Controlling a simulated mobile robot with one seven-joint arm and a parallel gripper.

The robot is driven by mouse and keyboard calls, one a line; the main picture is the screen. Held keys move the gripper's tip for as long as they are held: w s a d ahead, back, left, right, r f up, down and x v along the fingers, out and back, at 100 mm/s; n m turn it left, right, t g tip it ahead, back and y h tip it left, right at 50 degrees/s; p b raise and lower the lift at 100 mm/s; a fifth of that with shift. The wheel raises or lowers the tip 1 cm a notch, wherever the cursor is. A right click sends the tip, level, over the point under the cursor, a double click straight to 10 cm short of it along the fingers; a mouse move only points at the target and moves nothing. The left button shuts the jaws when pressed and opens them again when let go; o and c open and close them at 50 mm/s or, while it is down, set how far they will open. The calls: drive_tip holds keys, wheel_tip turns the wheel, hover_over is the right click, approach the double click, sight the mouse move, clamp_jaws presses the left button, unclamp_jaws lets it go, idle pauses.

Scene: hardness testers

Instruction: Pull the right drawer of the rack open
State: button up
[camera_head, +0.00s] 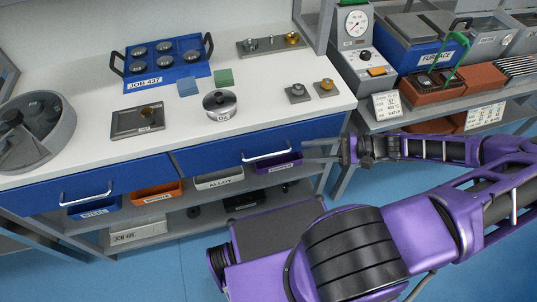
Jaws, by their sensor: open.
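The right drawer (215,155) is a blue front under the white worktop, and it looks shut. Its pale bar handle (266,155) is mounted toward the right part of the front. My gripper (308,150) is open and empty, to the right of the handle, with its two thin grey fingers pointing left toward it. A gap shows between the fingertips and the handle. The fingers cover a little of the drawer front's right end. The left drawer (120,180) is also blue and looks shut, with its own bar handle (86,197).
A lower shelf holds small blue, orange, white and purple bins (278,164) just below the drawers. The worktop (185,125) carries a blue tray (165,73), a round metal pot (220,105) and small metal pieces. A grey shelf unit (385,124) stands at right. My arm fills the lower right.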

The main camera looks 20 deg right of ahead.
sight(276, 154)
drive_tip(key=b+x, duration=0.1)
drive_tip(key=x, duration=1.1)
drive_tip(key=shift+w+a, duration=0.1)
drive_tip(key=shift+a, duration=0.2)
clamp_jaws()
idle(0.8)
